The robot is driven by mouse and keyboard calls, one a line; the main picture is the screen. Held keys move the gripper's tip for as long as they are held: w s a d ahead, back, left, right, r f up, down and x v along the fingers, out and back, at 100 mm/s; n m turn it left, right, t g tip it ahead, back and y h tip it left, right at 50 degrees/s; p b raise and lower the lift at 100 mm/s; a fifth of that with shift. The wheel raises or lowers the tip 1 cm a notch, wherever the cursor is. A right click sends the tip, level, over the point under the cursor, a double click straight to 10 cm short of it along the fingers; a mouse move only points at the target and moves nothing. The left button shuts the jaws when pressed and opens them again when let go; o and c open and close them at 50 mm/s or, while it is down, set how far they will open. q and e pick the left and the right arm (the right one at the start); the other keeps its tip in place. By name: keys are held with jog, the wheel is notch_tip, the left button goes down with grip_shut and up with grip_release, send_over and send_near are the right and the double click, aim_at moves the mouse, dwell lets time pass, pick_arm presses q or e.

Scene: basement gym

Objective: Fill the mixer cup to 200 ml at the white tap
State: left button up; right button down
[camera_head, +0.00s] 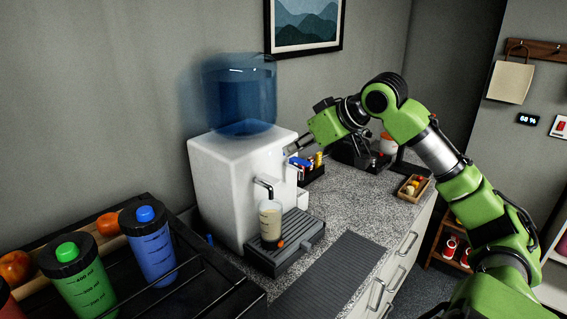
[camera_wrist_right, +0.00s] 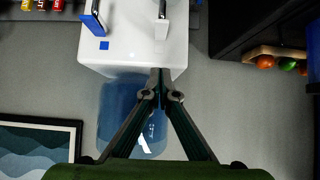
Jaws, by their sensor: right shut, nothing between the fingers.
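The mixer cup (camera_head: 270,224) stands upright on the drip tray (camera_head: 312,225) of the white water dispenser (camera_head: 215,185), under the nearer tap (camera_head: 264,186). It looks clear with pale contents; I cannot read its level. In the right wrist view, upside down, the white tap (camera_wrist_right: 161,22) is right of the blue tap (camera_wrist_right: 94,20). The blue tap is the farther one in the head view. My right gripper (camera_head: 291,149) is shut and empty by the dispenser's upper front edge, apart from the cup. Its closed fingertips (camera_wrist_right: 160,76) point at the dispenser. My left gripper is out of view.
A blue water bottle (camera_head: 240,95) tops the dispenser. A black rack at lower left holds a green bottle (camera_head: 83,282) and a blue bottle (camera_head: 152,255). A dark ribbed mat (camera_head: 330,280) lies on the counter in front. A small wooden tray (camera_head: 412,188) stands farther right.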

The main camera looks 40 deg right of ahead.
jog(key=v, duration=0.3)
jog(key=shift+s+r+b, duration=0.1)
jog(key=shift+r+b, duration=0.2)
dwell(0.4)
